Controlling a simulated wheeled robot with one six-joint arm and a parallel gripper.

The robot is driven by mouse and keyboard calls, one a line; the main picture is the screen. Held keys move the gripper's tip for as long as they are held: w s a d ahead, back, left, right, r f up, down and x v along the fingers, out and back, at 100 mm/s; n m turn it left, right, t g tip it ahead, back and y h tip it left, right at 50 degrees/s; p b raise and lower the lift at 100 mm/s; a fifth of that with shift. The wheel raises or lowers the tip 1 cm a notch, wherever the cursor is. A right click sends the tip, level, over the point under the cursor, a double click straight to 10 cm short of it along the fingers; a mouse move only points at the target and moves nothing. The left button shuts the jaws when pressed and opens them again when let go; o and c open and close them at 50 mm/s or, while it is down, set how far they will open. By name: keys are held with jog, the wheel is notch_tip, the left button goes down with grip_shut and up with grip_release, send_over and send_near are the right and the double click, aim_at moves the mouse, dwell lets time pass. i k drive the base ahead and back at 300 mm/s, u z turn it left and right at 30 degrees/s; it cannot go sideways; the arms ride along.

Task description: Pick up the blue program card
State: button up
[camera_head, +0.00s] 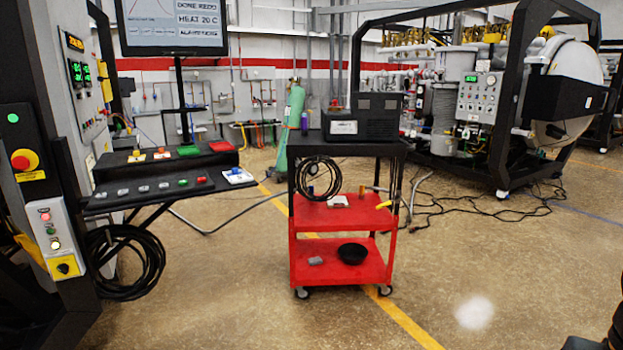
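A small white and blue piece (239,175) lies at the right end of the lower dark console shelf (120,198) on the left. It looks like the blue program card, but it is too small to read. My gripper cannot be made out in this view; dark shapes show only at the lower right edge.
A red cart (340,217) with a black box (376,116) on top stands right of the console. A monitor (174,25) rises behind the shelves. Cables hang below the console. The floor (240,300) in front is clear.

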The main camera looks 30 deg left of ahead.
aim_at(236, 175)
jog(key=u, duration=0.15)
jog(key=i, duration=1.6)
jog(key=u, duration=1)
jog(key=i, duration=0.9)
jog(key=u, duration=0.9)
